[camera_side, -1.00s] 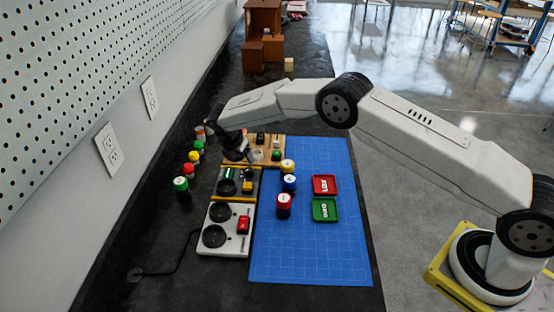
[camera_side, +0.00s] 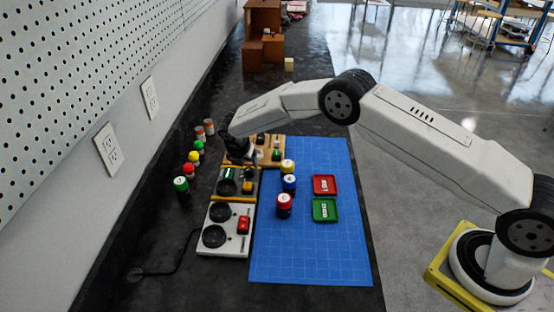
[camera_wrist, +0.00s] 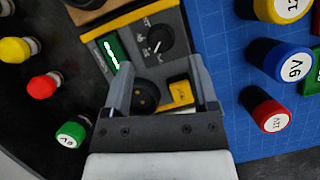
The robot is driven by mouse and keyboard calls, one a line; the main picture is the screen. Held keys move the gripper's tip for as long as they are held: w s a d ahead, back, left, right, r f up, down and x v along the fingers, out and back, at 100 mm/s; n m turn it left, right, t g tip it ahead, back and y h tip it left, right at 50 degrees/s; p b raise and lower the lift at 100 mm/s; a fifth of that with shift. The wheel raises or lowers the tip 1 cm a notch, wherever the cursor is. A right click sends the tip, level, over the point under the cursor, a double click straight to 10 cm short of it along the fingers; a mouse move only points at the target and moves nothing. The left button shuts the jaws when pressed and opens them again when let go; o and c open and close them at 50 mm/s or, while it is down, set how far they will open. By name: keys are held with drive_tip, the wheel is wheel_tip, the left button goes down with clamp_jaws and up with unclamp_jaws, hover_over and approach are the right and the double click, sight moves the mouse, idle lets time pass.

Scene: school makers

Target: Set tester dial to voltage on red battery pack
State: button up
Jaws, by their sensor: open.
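The tester (camera_wrist: 172,68) is a dark panel with yellow edges, a lit green display (camera_wrist: 112,50), a black dial (camera_wrist: 157,41) with a white pointer mark, and a yellow button (camera_wrist: 180,92). The tester also shows in the side view (camera_side: 238,185). My gripper (camera_wrist: 161,66) is open and empty above the tester; the dial shows just beyond the gap between its fingertips. The red battery pack (camera_wrist: 272,115) stands upright on the blue mat with a white top label, its print too small to read surely; it also shows in the side view (camera_side: 284,207).
Blue (camera_side: 289,185) and yellow (camera_side: 288,167) packs stand near the red one. A red tray (camera_side: 325,185) and green tray (camera_side: 325,210) lie on the blue mat (camera_side: 300,260). A white panel (camera_side: 228,240) adjoins the tester. Several coloured bulbs line the wall side.

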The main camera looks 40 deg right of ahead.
sight(249, 169)
drive_tip(key=shift+x, duration=2.45)
drive_tip(key=shift+c, duration=0.3)
clamp_jaws()
